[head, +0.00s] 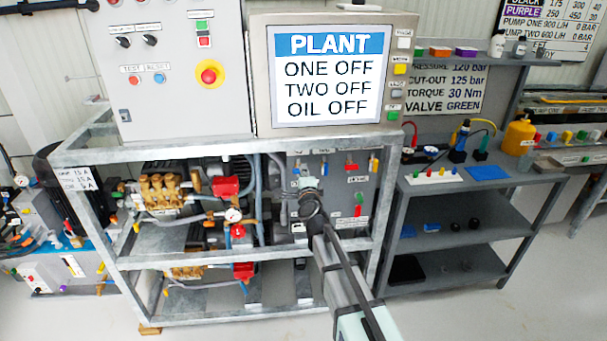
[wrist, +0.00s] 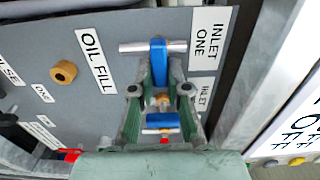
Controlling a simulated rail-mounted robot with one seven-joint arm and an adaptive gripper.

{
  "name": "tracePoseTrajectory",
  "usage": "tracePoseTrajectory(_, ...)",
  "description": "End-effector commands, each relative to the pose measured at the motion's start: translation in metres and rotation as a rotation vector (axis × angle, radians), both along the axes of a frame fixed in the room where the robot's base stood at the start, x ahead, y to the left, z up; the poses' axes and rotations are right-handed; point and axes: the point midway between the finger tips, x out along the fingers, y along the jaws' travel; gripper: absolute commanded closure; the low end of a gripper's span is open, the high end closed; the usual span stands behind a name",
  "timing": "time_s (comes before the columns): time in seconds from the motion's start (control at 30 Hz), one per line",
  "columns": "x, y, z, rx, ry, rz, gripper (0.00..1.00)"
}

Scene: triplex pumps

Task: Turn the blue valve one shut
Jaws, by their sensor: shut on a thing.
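The blue valve one (wrist: 158,64) is a blue lever on a horizontal silver pipe, beside the label INLET ONE (wrist: 207,38) in the wrist view. Its lever lies crosswise to the pipe. My gripper (wrist: 160,92) has its green fingers on either side of the lever's lower end and is shut on it; the exact contact is hard to see. A second blue-handled valve (wrist: 160,121) shows lower down between the fingers, by a partly hidden INLET label. In the head view my gripper (head: 309,188) is at the grey valve panel and hides the valve.
A galvanized frame (head: 250,252) surrounds the panel and pumps; its post (wrist: 262,75) stands close right of my gripper. A brass knob (wrist: 63,72) sits to the left. The screen (head: 327,75) reads ONE OFF, TWO OFF, OIL OFF. Shelves (head: 470,236) stand to the right.

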Motion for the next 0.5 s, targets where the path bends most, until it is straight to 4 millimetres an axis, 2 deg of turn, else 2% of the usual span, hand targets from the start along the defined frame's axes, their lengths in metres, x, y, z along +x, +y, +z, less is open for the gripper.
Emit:
tracePoseTrajectory(0.13,0.0011,0.0003,0.0008,0.004,0.000,-0.001,1.00)
tracePoseTrajectory(0.17,0.0011,0.0003,0.0009,0.004,0.000,-0.001,0.78)
tracePoseTrajectory(0.2,0.0011,0.0003,0.0008,0.003,0.000,-0.001,0.63)
tracePoseTrajectory(0.23,0.0011,0.0003,0.0007,0.003,0.000,-0.001,0.59)
tracePoseTrajectory(0.5,0.0002,0.0001,0.0002,0.001,0.000,0.000,0.59)
